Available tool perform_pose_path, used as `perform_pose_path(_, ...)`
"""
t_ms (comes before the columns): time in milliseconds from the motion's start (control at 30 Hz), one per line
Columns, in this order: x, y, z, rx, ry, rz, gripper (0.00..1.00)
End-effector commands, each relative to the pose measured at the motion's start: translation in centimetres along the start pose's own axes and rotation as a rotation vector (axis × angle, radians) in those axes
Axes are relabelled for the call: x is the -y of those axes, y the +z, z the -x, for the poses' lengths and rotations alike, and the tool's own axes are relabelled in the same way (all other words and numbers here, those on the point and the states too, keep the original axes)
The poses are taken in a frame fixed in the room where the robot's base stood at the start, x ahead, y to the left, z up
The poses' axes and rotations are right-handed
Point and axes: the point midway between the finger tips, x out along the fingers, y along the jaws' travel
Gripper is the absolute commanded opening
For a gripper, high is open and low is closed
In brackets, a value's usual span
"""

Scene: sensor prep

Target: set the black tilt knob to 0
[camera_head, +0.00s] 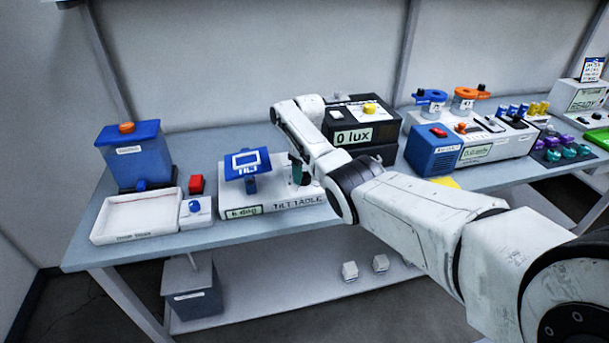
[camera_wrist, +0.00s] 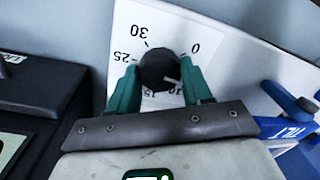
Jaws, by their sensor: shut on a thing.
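The black tilt knob (camera_wrist: 159,70) sits on a white dial plate in the wrist view. Its white mark points to the lower right, toward my right finger, between the 0 (camera_wrist: 195,48) and the partly hidden 10. My gripper (camera_wrist: 157,84) has green fingers closed on both sides of the knob. In the head view my gripper (camera_head: 299,170) reaches down at the right end of the white tilt table base (camera_head: 275,204) and hides the knob. The blue tilt platform (camera_head: 248,163) stands to its left. The display (camera_head: 244,212) on the base front is too small to read surely.
A black lux box (camera_head: 362,128) stands just behind and right of my gripper. A white tray (camera_head: 137,218), a blue bin (camera_head: 137,160) and a red button (camera_head: 196,184) are at the left. A blue-and-white instrument (camera_head: 435,150) stands further right.

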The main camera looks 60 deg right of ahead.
Motion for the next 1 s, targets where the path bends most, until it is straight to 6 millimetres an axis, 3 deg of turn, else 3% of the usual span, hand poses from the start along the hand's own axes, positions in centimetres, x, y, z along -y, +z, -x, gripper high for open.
perform_pose_path(600, 0.05, -0.24, 0.03, 0.032, 0.001, 0.577, 0.19)
perform_pose_path(1000, 0.08, -0.32, 0.14, 0.046, 0.002, 0.830, 0.19)
